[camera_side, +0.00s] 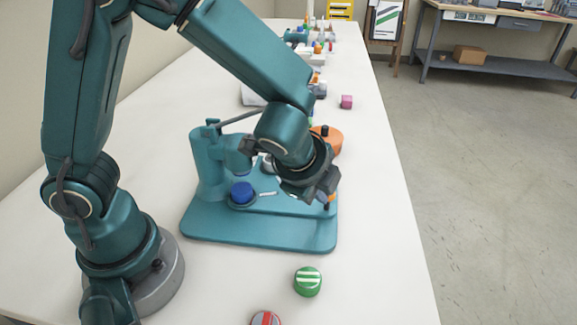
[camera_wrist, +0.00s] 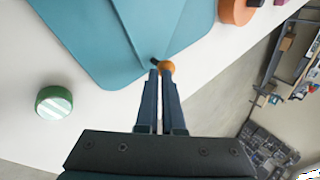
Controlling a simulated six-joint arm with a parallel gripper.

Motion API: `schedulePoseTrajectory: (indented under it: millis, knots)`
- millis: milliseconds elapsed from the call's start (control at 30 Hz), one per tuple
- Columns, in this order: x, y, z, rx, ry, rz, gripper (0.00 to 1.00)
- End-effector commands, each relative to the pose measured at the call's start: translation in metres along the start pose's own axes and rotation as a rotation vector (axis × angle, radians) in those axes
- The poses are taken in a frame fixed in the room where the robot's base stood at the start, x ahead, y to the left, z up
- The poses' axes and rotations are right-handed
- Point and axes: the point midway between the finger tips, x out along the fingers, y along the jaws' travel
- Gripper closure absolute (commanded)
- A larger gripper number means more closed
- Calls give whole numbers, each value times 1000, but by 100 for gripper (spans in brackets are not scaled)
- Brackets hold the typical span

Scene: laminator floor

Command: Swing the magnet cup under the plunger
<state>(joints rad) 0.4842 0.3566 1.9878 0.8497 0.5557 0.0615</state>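A teal press (camera_side: 260,232) stands on the table, with a column at left and a plunger head (camera_side: 237,162) overhanging its base. A blue round piece (camera_side: 242,192) sits in a dark round cup in front of the plunger head; I cannot tell whether it is directly below. A grey round part (camera_side: 268,166) is partly hidden behind my arm. My gripper (camera_side: 326,197) is low at the base's right side, by a small orange knob (camera_wrist: 167,66). In the wrist view the fingers (camera_wrist: 160,74) are nearly together and the knob is at their tips, off to the right, apparently not between them.
A green striped cap (camera_side: 307,281) and a red one (camera_side: 265,319) lie in front of the press. An orange disc (camera_side: 327,141) is behind my wrist and a pink block (camera_side: 346,102) farther back. The table's right edge is near the press.

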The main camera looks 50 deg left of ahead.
Motion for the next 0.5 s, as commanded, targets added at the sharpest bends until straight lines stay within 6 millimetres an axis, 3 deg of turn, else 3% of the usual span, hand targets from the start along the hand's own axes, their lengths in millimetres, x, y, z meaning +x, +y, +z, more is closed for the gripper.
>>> schedulePoseTrajectory:
  millis: [500]
  knots:
    - [14, -19, -3, -219, -145, 3, 100]
